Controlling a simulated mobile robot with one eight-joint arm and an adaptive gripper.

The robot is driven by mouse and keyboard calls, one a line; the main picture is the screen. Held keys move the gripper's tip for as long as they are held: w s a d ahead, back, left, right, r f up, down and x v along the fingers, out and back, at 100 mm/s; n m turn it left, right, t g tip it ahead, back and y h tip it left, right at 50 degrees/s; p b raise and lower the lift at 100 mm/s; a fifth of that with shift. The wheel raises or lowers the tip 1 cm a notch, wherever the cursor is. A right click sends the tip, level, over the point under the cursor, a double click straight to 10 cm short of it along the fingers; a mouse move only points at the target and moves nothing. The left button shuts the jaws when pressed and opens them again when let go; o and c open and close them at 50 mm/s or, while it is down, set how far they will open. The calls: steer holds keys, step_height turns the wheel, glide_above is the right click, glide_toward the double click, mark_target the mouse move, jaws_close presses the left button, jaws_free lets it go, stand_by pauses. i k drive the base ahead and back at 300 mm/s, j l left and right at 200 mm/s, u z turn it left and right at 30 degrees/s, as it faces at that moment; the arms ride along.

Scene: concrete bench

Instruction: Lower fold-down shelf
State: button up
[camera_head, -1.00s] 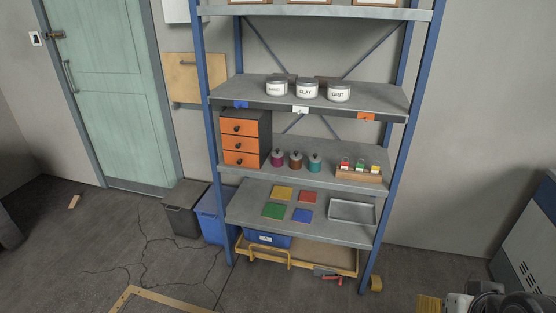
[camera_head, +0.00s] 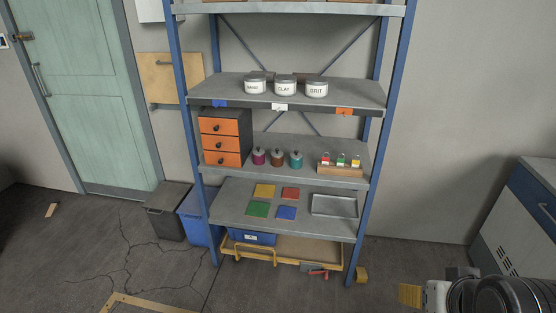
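A tan wooden panel (camera_head: 168,78) is on the grey wall at the left, between the green door and the shelf rack. It looks like the fold-down shelf. It stands flat and upright against the wall, with a thin dark bar near its lower edge. My arm shows at the bottom right, cut off by the frame edge. A ridged yellow piece (camera_head: 410,295) is at its left end. My gripper's fingers cannot be made out clearly. The arm is far from the panel, on the other side of the rack.
A metal rack (camera_head: 325,226) with blue posts fills the middle, holding labelled tins, drawers, jars and coloured tiles. A dark bin (camera_head: 168,211) and a blue bin (camera_head: 195,215) stand below the panel. A cabinet (camera_head: 520,225) is at the right. Cracked floor is open at the front left.

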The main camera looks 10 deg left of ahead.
mark_target(156, 70)
steer(key=u, duration=1.3)
steer(key=j, duration=1.6)
steer(key=i+j, duration=0.15)
steer(key=j, duration=1.45)
steer(key=i+j+z, duration=0.1)
steer(key=i+j, duration=0.75)
steer(key=i, duration=0.2)
steer(key=i+j, duration=0.95)
steer(key=i+l+z, duration=0.05)
